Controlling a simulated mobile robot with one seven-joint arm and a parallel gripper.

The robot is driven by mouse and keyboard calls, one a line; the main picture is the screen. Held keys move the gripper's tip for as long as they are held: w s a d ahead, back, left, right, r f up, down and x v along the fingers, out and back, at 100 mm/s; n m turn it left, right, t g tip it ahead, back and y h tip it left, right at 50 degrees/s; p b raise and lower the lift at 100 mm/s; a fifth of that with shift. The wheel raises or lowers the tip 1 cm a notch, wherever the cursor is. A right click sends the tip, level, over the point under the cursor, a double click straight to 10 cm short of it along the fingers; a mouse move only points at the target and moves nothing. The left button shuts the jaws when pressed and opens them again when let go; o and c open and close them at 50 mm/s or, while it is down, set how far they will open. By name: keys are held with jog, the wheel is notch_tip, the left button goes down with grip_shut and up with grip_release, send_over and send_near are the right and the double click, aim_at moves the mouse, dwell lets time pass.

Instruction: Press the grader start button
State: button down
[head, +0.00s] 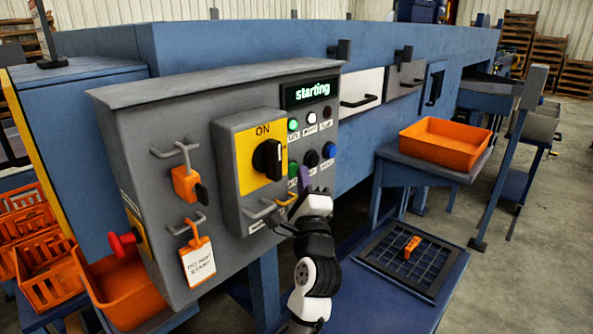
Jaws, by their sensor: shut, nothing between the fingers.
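Under these sit a green button (293,168), a black button (311,158) and a blue button (329,150). Their labels are too small to read.
A black rotary switch (268,160) on a yellow plate reads ON. An orange tray (445,139) stands right. Floor is free at far right.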

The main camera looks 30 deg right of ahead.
jog(key=shift+w+a, duration=0.15)
jog(key=shift+a, duration=0.3)
jog(key=shift+s+d, duration=0.3)
jog(key=shift+s, duration=0.6)
jog(key=shift+s+d, duration=0.3)
jog(key=shift+s, duration=0.55)
jog(key=shift+s+d, duration=0.3)
jog(key=shift+s, duration=0.6)
jog(key=shift+s+f, duration=0.1)
